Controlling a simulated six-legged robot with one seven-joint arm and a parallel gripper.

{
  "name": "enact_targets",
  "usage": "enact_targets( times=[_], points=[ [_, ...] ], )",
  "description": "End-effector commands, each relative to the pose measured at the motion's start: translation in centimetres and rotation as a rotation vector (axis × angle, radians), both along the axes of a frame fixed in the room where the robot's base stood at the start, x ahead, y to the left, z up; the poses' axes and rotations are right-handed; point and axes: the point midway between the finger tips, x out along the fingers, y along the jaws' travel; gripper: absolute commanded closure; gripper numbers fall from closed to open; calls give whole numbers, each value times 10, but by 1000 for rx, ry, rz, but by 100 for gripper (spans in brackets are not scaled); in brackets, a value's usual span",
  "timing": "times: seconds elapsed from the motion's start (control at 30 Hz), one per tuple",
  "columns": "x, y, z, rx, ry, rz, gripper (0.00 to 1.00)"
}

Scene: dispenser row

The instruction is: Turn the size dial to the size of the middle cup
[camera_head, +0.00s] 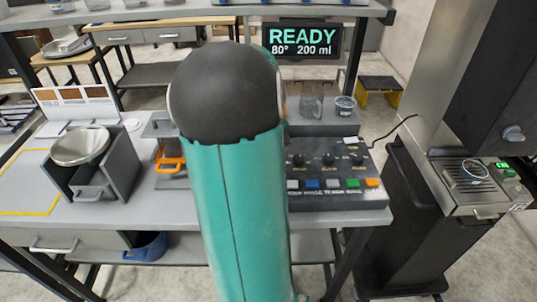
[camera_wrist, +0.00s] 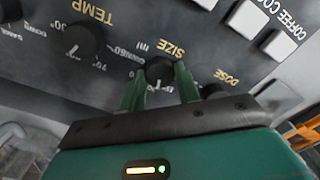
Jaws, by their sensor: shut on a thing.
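The size dial (camera_wrist: 160,68) is a black knob under the yellow SIZE lettering in the wrist view. My gripper (camera_wrist: 160,82) has its two green fingers on either side of the dial, shut on it. The fingers hide part of the scale, so the dial's exact setting there is unclear. In the head view my arm hides the gripper. The control panel (camera_head: 335,196) shows to the right of my arm. The screen (camera_head: 302,38) reads READY, 80°, 200 ml. A grey see-through cup (camera_head: 311,101) and a shorter cup (camera_head: 345,104) stand behind the panel; which cup is the middle one is unclear.
The temp dial (camera_wrist: 84,40) and the dose dial (camera_wrist: 213,90) flank the size dial closely. Several coloured buttons (camera_head: 332,183) line the panel's front. A metal bowl (camera_head: 80,146) and an orange-handled item (camera_head: 171,159) stand left. A steel machine (camera_head: 472,182) stands right.

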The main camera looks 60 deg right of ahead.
Motion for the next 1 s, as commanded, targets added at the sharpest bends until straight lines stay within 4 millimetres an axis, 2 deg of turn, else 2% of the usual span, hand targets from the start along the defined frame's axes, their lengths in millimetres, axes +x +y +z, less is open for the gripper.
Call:
enact_targets(
  times=[0.2, 0.5, 1.0],
  points=[
    [0, -1, 1, -3, -1, 195, 91],
    [0, -1, 1, -3, -2, 395, 91],
    [0, -1, 1, -3, -1, 491, 91]
  ],
)
